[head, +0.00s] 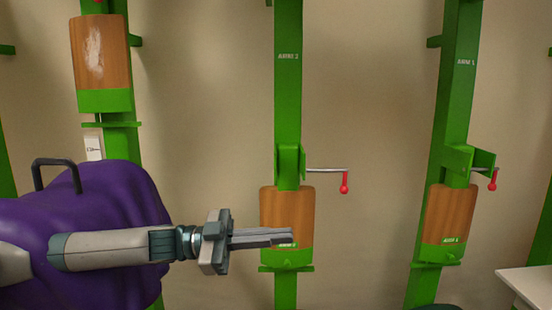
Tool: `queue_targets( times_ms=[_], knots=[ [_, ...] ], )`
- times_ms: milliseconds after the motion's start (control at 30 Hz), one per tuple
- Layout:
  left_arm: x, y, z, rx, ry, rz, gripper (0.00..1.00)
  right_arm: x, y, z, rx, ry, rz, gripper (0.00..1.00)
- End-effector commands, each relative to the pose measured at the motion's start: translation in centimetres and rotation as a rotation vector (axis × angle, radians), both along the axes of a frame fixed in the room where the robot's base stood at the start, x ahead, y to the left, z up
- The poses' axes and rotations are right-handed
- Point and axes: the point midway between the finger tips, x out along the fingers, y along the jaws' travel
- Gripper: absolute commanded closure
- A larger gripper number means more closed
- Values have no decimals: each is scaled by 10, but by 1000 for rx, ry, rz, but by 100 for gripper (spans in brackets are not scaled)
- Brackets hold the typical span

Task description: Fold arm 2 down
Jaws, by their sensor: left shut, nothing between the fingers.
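The post marked ARM 2 (288,90) is a green upright in the middle of the head view. A green bracket (289,165) sits on it, with a thin rod and a red-handled crank (344,182) sticking out to the right. Below the bracket is a brown wooden panel (287,205) with a green lower edge, standing upright along the post. My left gripper (290,237) comes in from the left, shut and empty. Its fingertips overlap the lower part of the panel in the picture; I cannot tell whether they touch it. My right gripper is not in view.
A similar green post (462,90) with a red crank and wooden panel stands at the right. Another post with a higher wooden panel (101,50) stands at the left. A purple rounded thing (110,190) with a dark handle is behind my left arm. A pale tabletop (530,283) shows lower right.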

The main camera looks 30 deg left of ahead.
Motion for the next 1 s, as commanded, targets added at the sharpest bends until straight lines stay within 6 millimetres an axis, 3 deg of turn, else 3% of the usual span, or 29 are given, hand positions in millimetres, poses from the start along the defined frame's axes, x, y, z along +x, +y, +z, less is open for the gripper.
queue_targets(
  times_ms=[300,633,1000],
  knots=[
    [-6,11,-4,2,4,2,100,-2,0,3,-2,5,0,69],
    [-25,44,-9,3,3,3,100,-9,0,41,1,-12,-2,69],
    [-38,64,-10,0,1,0,100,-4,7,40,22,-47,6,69]
  ],
)
